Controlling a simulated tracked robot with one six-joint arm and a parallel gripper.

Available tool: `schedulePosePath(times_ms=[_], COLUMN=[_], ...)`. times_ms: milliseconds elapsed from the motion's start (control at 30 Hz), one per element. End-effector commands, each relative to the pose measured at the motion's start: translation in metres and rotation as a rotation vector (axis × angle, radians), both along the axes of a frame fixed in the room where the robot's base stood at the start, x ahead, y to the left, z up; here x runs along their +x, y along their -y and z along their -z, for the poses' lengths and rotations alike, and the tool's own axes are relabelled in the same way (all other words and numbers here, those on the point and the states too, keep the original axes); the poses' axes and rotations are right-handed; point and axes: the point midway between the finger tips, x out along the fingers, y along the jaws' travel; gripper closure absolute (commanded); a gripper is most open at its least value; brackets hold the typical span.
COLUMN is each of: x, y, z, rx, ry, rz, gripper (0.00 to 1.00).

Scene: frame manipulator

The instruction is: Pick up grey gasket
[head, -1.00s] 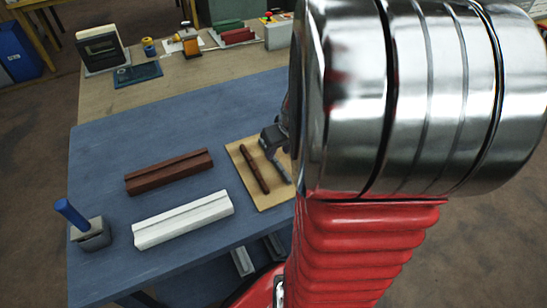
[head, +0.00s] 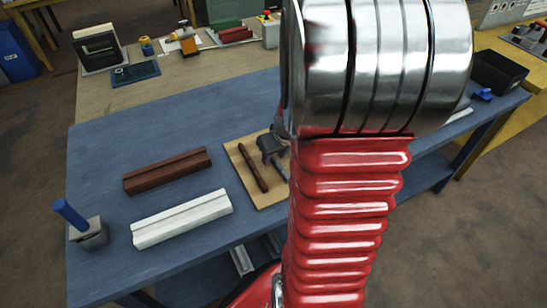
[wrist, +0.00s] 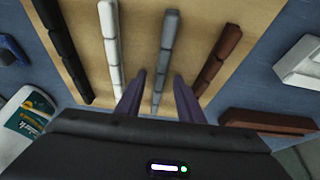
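The grey gasket (wrist: 166,52) is a long thin strip lying on a light wooden board (wrist: 205,95) in the wrist view. My gripper (wrist: 158,75) is open, its two dark fingers apart with the gasket's near end in line between them. I cannot tell how high the fingertips are above it. A white gasket (wrist: 111,45) and a black gasket (wrist: 68,50) lie to the left, and a brown gasket (wrist: 215,60) to the right. In the head view my gripper (head: 276,162) is partly hidden by my arm, over the board (head: 236,160); the grey gasket is not clearly visible there.
On the blue table (head: 120,145), a brown profile (head: 167,170) and a white profile (head: 182,218) lie left of the board. A grey holder with a blue handle (head: 92,235) stands at the front left corner. A black bin (head: 500,75) is at the far right.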

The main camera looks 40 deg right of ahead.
Motion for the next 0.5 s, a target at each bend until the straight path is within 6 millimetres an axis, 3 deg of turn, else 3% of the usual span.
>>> schedulePosePath(times_ms=[100,500], x=[-0.0001,-0.0002], y=[0.0001,0.0002], z=[-0.0001,-0.0001], rx=[0.000,0.000], ry=[0.000,0.000], rz=[0.000,0.000], gripper=[0.66,0.94])
